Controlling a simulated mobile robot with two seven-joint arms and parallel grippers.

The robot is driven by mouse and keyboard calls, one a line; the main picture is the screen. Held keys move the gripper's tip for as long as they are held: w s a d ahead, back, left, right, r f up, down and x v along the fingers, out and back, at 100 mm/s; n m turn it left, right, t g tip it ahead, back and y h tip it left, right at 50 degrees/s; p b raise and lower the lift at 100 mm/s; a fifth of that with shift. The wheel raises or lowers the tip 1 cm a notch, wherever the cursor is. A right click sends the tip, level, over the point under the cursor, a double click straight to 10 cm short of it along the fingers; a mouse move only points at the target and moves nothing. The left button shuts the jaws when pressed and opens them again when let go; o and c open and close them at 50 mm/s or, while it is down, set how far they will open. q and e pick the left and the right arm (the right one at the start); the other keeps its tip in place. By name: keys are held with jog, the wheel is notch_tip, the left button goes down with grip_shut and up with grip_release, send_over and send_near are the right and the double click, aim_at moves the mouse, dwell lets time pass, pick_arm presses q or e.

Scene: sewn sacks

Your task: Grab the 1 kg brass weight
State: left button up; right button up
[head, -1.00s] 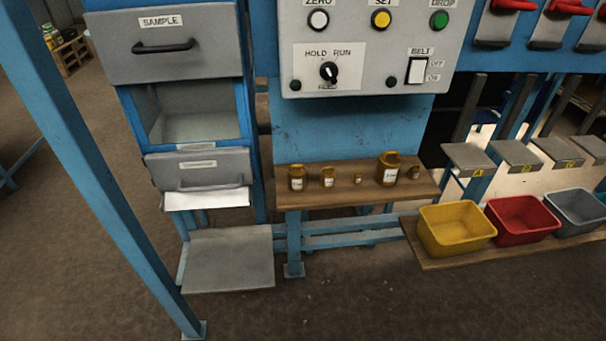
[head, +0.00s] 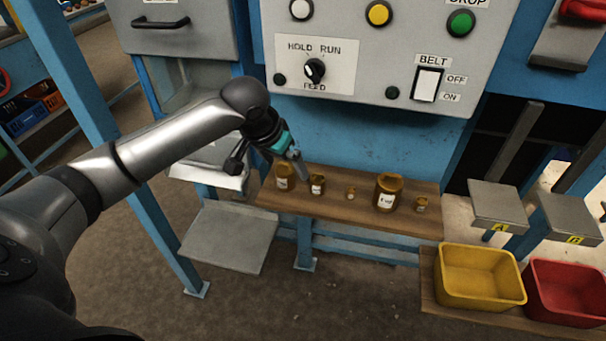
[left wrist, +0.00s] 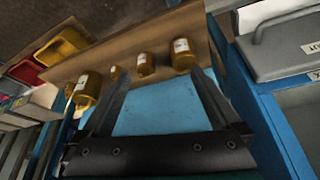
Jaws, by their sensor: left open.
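Several brass weights stand upright in a row on a wooden shelf (head: 330,215). The largest weight (head: 388,192) is right of the middle. A medium one (head: 284,177) stands at the left end, a slightly smaller one (head: 317,184) beside it, then a tiny one (head: 350,193); a small one (head: 421,204) is at the right end. Their labels are too small to read surely, so I cannot tell which is 1 kg. My left gripper (head: 297,165) is above and near the two left weights. In the left wrist view its fingers (left wrist: 162,80) are apart and empty.
A grey control box (head: 370,50) with buttons and a knob hangs above the shelf. A blue post (head: 90,130) and drawer cabinet (head: 185,35) are to the left. Yellow (head: 480,275) and red (head: 570,290) bins sit at the lower right.

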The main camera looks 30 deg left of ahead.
pick_arm(q)
jog(key=a+r+n, duration=0.1)
jog(key=a+r, duration=0.3)
jog(key=r, duration=0.1)
jog(key=b, duration=0.3)
send_near(284, 168)
jog(key=x, duration=0.4)
jog(key=shift+w+d+f, duration=0.2)
jog(key=shift+d+f, duration=0.05)
jog(key=shift+f, duration=0.05)
jog(key=shift+b+x, duration=0.65)
jog(key=shift+x, duration=2)
jog(key=shift+s+a, duration=0.1)
jog(key=shift+a, duration=0.05)
pick_arm(e)
notch_tip(284, 168, down, 4)
jog(key=shift+f, duration=0.1)
pick_arm(q)
grip_shut()
pick_arm(e)
jog(key=shift+a, duration=0.1)
pick_arm(q)
jog(key=shift+r, duration=0.15)
